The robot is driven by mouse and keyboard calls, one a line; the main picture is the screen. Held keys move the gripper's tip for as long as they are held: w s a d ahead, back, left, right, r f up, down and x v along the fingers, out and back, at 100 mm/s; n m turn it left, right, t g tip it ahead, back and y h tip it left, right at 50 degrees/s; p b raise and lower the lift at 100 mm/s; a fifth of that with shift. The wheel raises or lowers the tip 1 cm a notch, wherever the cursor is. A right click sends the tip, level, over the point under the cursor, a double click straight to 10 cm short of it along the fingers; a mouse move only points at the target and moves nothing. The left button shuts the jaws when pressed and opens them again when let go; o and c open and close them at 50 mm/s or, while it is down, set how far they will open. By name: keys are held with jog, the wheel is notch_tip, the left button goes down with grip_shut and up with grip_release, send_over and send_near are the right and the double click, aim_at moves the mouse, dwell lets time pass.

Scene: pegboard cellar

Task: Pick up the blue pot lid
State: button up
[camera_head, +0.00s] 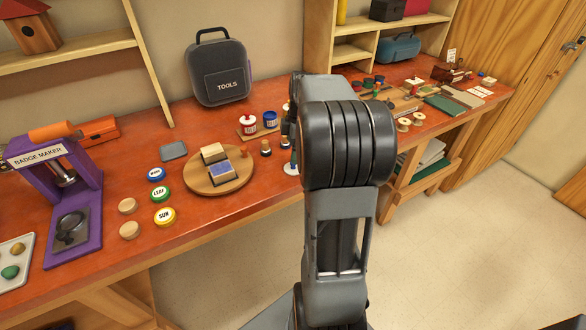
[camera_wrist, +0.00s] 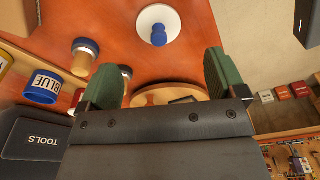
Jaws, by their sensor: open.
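The blue pot lid (camera_wrist: 172,18) is a white disc with a blue knob, lying on the orange bench top at the upper middle of the wrist view. In the head view a sliver of its white disc (camera_head: 289,169) shows beside my arm, which hides the rest. My gripper (camera_wrist: 160,65) is open and empty, its two green fingers spread wide. The lid lies beyond the fingertips, apart from them, roughly centred between them in the picture. In the head view my arm hides the gripper. The blue pot (camera_head: 270,120) stands further back, with its label visible in the wrist view (camera_wrist: 42,87).
Small stampers (camera_head: 265,147) stand left of the lid, near the round wooden board (camera_head: 226,187). A red pot (camera_head: 248,124) stands beside the blue pot. The tools case (camera_head: 218,75) is at the back. The bench's front edge is close to the lid.

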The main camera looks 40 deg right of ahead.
jog(key=shift+w+a+f, duration=0.1)
jog(key=shift+a+f, duration=0.05)
jog(key=shift+f, duration=1.5)
jog(key=shift+w+a+f, duration=0.1)
jog(key=shift+a+f, duration=0.05)
jog(key=shift+f, duration=1.45)
jog(key=shift+c, duration=0.4)
jog(key=c, duration=0.9)
